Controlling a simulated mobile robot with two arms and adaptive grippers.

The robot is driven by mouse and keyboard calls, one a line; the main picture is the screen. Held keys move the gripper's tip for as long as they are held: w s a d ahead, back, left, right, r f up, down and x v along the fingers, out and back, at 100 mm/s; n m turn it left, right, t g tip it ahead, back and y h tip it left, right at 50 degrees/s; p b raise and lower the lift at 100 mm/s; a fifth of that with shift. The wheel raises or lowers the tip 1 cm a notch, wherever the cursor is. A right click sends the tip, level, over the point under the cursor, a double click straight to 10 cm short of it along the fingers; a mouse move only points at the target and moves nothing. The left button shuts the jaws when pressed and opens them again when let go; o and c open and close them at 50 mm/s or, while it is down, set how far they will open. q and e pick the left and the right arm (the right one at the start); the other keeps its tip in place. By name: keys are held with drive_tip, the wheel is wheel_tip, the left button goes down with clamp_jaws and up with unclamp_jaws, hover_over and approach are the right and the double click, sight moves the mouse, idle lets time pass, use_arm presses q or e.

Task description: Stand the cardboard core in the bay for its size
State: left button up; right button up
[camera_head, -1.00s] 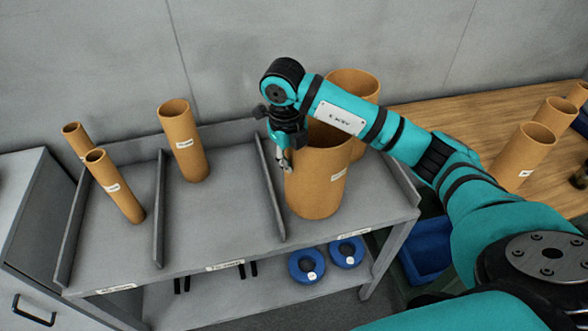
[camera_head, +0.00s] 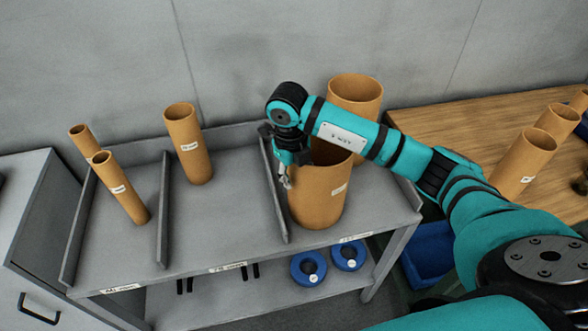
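A wide cardboard core (camera_head: 318,200) is upright at the front of the right-hand bay of the grey rack (camera_head: 226,230). My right gripper (camera_head: 285,180) is at its upper left side, shut on its wall; the finger inside is hidden. Whether its base touches the shelf is hard to tell. Another wide core (camera_head: 356,100) stands behind it in the same bay. The middle bay holds one medium core (camera_head: 188,145). The left bay holds two narrow cores, one in front (camera_head: 120,187) and one behind (camera_head: 82,140). My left gripper is not in view.
A thin divider (camera_head: 273,190) stands close to the left of the held core. Blue rings (camera_head: 308,268) lie on the lower shelf. More cores (camera_head: 523,163) stand on the wooden table at right. A blue bin (camera_head: 428,255) is below it. A grey cabinet (camera_head: 35,235) is at left.

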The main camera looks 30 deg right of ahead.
drive_tip(key=shift+r, duration=0.4)
wheel_tip(320, 180, up, 11)
drive_tip(key=b, duration=0.1)
drive_tip(key=shift+a+b, duration=0.4)
drive_tip(key=shift+a, duration=0.05)
